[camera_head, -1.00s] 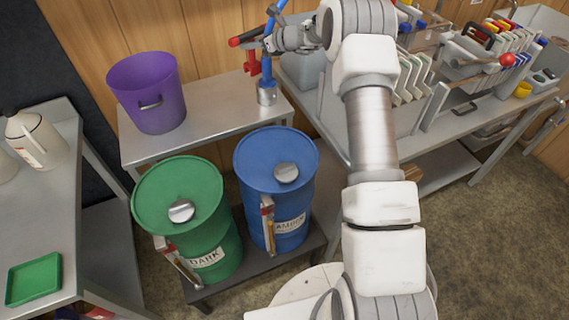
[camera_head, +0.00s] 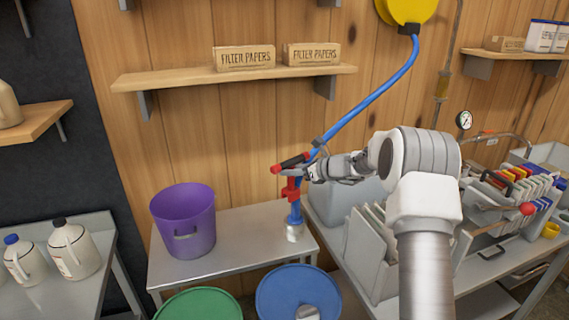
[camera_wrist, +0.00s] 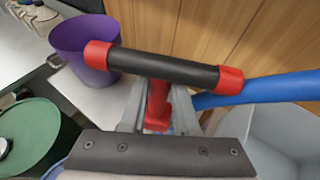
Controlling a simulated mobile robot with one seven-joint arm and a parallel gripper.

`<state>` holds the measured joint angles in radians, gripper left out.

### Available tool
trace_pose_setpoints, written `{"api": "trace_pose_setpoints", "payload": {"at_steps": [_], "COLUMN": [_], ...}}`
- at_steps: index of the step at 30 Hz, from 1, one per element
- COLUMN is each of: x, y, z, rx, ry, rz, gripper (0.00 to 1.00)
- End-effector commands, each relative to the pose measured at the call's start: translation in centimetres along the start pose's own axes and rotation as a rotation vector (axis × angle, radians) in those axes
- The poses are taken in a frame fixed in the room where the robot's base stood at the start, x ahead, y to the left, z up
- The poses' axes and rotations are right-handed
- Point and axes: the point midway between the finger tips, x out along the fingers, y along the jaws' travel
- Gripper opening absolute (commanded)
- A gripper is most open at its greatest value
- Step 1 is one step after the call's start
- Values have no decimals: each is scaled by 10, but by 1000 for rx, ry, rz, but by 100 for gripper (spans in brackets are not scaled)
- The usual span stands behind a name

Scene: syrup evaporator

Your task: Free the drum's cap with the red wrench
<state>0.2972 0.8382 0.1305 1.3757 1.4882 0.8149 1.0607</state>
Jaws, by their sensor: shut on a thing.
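My gripper (camera_head: 308,172) is shut on a red tool (camera_head: 291,188) with a black crossbar grip (camera_head: 292,161). In the wrist view the red-ended black bar (camera_wrist: 165,68) lies across the picture, and its red stem (camera_wrist: 157,105) is between my fingers. A blue lower part and a grey metal end (camera_head: 295,232) hang below it, in front of or over the metal table; contact cannot be told. The blue drum (camera_head: 290,289) has a silver cap (camera_head: 307,313) at the bottom edge. The green drum (camera_head: 198,305) is partly cut off; it also shows in the wrist view (camera_wrist: 28,135).
A blue hose (camera_head: 372,100) runs from a yellow reel (camera_head: 408,10) down to the tool. A purple bucket (camera_head: 184,225) stands on the metal table (camera_head: 235,243). A wall shelf (camera_head: 235,76) holds two filter-paper boxes. A crowded bench (camera_head: 480,262) is at right.

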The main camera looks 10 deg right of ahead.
Motion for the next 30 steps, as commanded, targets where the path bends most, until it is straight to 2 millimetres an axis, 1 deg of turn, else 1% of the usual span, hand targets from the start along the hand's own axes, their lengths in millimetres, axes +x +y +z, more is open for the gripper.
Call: {"api": "trace_pose_setpoints", "payload": {"at_steps": [1,5,8,9,12,18,21,24,27,30], "x": [-6,-26,-44,-51,-71,-109,-124,-135,-141,-144], "y": [5,21,38,46,67,114,134,150,160,165], "z": [-13,-44,-68,-79,-103,-143,-156,-165,-169,-171], "rx": [-2,-16,-27,-31,-44,-60,-66,-69,-71,-73], "ry": [-2,-2,-2,-2,-3,-3,-4,-4,-4,-4], "rz": [10,42,69,80,105,144,155,161,165,166], "gripper": [0,0,0,0,0,0,0,0,0,0]}}
